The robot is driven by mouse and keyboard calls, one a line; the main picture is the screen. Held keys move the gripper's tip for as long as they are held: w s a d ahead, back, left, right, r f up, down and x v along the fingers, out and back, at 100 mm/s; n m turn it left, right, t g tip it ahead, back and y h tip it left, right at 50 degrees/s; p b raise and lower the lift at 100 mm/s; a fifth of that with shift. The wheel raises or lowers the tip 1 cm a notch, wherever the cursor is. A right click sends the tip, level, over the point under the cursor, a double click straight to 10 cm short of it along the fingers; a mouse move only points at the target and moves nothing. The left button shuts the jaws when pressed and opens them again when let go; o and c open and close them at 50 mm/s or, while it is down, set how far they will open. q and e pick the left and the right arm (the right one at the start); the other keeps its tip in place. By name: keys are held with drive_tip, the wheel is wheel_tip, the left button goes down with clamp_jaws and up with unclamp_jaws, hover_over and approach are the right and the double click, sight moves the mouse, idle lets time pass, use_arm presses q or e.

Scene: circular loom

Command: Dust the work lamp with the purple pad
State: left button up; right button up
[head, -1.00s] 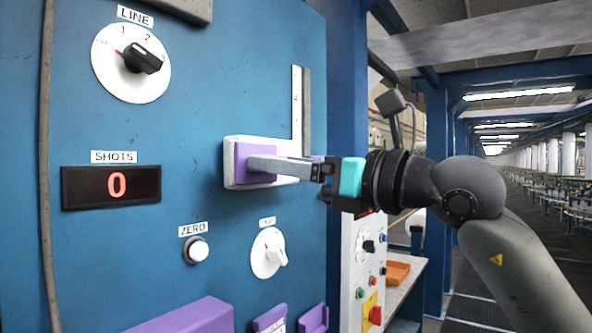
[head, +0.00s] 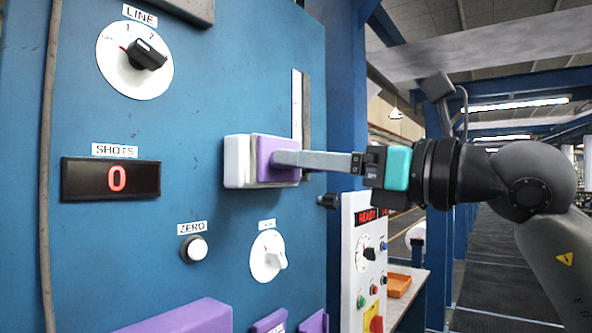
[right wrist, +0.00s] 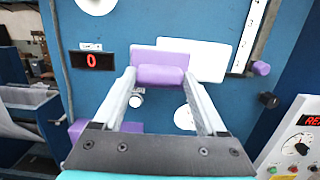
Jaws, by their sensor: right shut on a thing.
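The purple pad (head: 265,159) is in my right gripper (head: 287,159), in front of the blue panel. The right wrist view shows the pad (right wrist: 160,58) between the two fingertips (right wrist: 160,77). A white block (head: 236,161) on the panel is partly behind the pad, and it also shows in the right wrist view (right wrist: 208,60). A grey box-like head on a thin curved stem (head: 438,87), which looks like the work lamp, stands right of the panel, above my right wrist. My left gripper is not in view.
The blue panel (head: 100,235) carries a LINE dial (head: 125,75), a red display (head: 110,179), a ZERO button (head: 194,248) and a lower dial (head: 262,262). A purple ledge (head: 185,317) juts out below. A white control box (head: 362,240) and an orange tray (head: 399,284) are at right.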

drive_tip(key=shift+s+d, duration=0.3)
drive_tip(key=shift+d, duration=0.15)
drive_tip(key=b+v, duration=0.1)
drive_tip(key=v, duration=0.2)
drive_tip(key=shift+r, duration=0.2)
idle(0.6)
